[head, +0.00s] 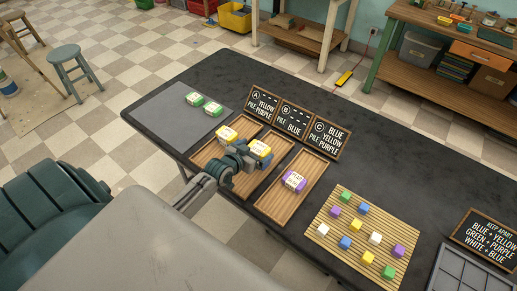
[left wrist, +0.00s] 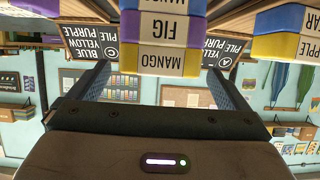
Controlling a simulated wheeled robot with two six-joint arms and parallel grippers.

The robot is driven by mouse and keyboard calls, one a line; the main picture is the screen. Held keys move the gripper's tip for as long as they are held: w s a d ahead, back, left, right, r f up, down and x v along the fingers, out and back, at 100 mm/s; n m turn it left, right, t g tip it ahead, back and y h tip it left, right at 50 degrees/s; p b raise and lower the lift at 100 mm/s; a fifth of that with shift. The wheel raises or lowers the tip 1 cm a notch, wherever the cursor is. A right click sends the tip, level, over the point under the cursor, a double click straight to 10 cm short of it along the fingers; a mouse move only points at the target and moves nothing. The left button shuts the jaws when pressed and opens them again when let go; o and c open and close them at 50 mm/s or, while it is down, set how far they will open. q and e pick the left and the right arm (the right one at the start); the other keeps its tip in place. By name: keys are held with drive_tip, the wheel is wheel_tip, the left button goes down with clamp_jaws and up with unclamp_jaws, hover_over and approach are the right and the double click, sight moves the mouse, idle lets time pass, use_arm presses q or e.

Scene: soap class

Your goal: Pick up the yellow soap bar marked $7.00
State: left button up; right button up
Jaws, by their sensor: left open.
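My left gripper (head: 243,153) reaches in from the left over the middle wooden tray, its open fingers facing a yellow soap bar (head: 260,148). Another yellow bar (head: 227,134) stands in the left tray. No $7.00 mark is legible on either. My right gripper is out of view.
A purple-sided bar (head: 294,182) is in the right tray (head: 276,208). Two green bars (head: 205,104) lie on a grey mat (head: 165,120). Chalkboard signs (head: 293,118) stand behind the trays. Small coloured cubes sit on a slatted mat (head: 330,245) to the right.

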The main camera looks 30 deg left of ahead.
use_arm(q)
drive_tip(key=shift+x, duration=1.5)
drive_tip(key=shift+s, duration=0.15)
drive_tip(key=shift+c, duration=0.9)
drive_tip(key=c, duration=0.9)
drive_tip(key=shift+c, duration=0.2)
